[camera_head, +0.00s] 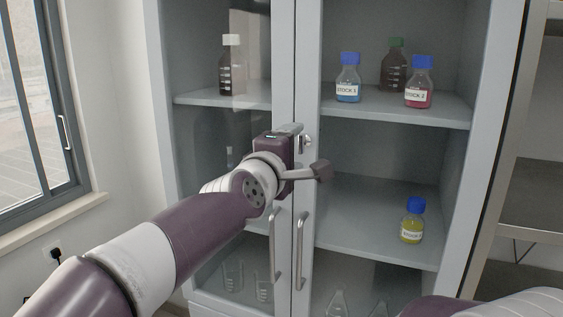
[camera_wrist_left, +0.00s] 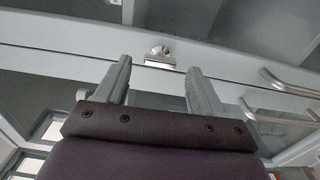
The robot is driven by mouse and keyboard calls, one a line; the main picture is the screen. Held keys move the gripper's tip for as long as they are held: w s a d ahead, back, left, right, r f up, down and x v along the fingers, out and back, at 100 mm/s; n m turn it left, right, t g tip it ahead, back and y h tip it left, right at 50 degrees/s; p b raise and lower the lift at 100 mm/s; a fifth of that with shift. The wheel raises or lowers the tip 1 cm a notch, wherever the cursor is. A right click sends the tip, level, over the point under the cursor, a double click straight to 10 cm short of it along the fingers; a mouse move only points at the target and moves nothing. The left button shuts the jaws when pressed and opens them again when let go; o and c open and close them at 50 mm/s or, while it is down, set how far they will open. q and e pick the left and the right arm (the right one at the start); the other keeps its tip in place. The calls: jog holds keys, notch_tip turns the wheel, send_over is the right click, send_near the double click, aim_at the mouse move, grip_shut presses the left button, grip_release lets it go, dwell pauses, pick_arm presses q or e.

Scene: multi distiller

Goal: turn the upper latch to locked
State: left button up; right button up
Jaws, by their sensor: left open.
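The upper latch (camera_head: 308,140) is a small metal piece on the frame where the two cabinet doors meet, above the door handles. In the left wrist view the latch (camera_wrist_left: 160,50) shows as a small knob with a bright plate beside it. Whether it is turned to locked I cannot tell. My left gripper (camera_head: 298,130) is at the latch and partly covers it in the head view. In the left wrist view the left gripper (camera_wrist_left: 160,66) is open, with the latch seen between and just beyond its fingertips. Contact is not clear. My right gripper is out of view.
Two vertical door handles (camera_head: 300,251) (camera_head: 275,245) hang below the latch. Bottles, including a blue one (camera_head: 348,80), a red one (camera_head: 419,84) and a yellow one (camera_head: 412,222), stand on the cabinet shelves. A window (camera_head: 35,110) is at the left.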

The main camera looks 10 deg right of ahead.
pick_arm(q)
jog(key=b+v, duration=0.1)
jog(key=v, duration=1)
jog(key=s+a+f+m+g+y, duration=0.1)
jog(key=a+f+m+g+y, duration=0.3)
jog(key=f, duration=0.7)
jog(key=s+a+f+m+g, duration=0.1)
jog(key=f+m+g, duration=0.1)
jog(key=f+m, duration=0.7)
jog(key=s+a+f+g+y, duration=0.2)
jog(key=s+a+f, duration=0.2)
jog(key=a+f, duration=0.3)
jog(key=s+a+f+g+y+p, duration=0.1)
jog(key=s+a+f+g+y, duration=0.1)
jog(key=a+f, duration=0.5)
jog(key=s+a+f+n+g+y+p, duration=0.1)
jog(key=s+a+f+g+y, duration=0.1)
jog(key=s+a+f, duration=0.5)
jog(key=shift+a+g, duration=0.35)
jog(key=shift+g, duration=0.55)
jog(key=shift+s+f, duration=0.1)
jog(key=shift+s, duration=0.05)
